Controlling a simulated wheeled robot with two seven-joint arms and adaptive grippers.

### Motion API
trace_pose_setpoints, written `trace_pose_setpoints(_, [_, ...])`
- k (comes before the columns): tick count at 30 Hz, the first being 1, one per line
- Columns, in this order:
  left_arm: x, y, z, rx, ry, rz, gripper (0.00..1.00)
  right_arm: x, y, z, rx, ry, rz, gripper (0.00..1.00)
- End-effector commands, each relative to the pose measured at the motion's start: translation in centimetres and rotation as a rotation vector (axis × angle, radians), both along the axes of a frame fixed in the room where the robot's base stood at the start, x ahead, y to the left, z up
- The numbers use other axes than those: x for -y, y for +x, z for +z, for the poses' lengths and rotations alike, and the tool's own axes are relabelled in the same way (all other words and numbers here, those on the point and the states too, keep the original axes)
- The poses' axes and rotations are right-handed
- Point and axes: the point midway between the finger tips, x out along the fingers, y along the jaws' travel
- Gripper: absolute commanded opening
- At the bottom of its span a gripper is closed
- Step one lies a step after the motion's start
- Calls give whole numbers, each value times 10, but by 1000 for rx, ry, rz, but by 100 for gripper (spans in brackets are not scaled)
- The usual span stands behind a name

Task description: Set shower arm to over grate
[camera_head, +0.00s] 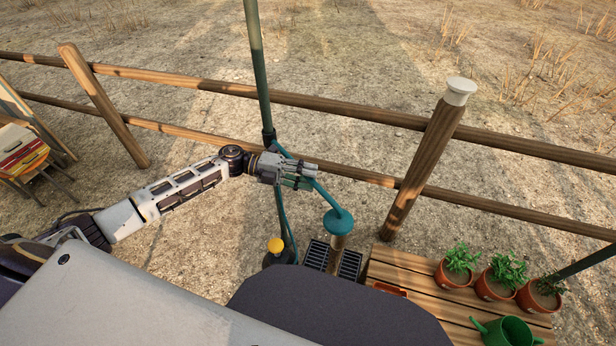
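The teal shower arm (327,194) runs from the dark green pole (257,70) out to the right and ends in a round teal shower head (338,222). The head shows above the near part of the dark slotted grate (350,264), with a short wooden post (335,262) below it in the picture. My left gripper (316,174) lies at the shower arm, its fingers pointing right across it. Whether the fingers are closed around the arm is too small to tell. My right gripper does not show.
A wooden deck (410,270) at right holds several potted plants (497,276) and a green watering can (506,331). A yellow-topped dark object (275,246) stands left of the grate. A wooden rail fence (345,112) runs behind.

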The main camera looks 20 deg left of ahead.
Motion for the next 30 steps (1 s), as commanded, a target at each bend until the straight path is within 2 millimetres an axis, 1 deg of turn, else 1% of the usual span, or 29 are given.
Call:
trace_pose_setpoints(8, [-30,-5,3,0,4,2,37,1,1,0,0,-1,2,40])
trace_pose_setpoints(21, [-92,-15,12,0,3,2,37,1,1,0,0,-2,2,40])
trace_pose_setpoints(27, [-108,-18,15,0,2,2,37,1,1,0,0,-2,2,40])
trace_pose_setpoints(30, [-111,-19,15,0,2,1,37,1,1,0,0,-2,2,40])
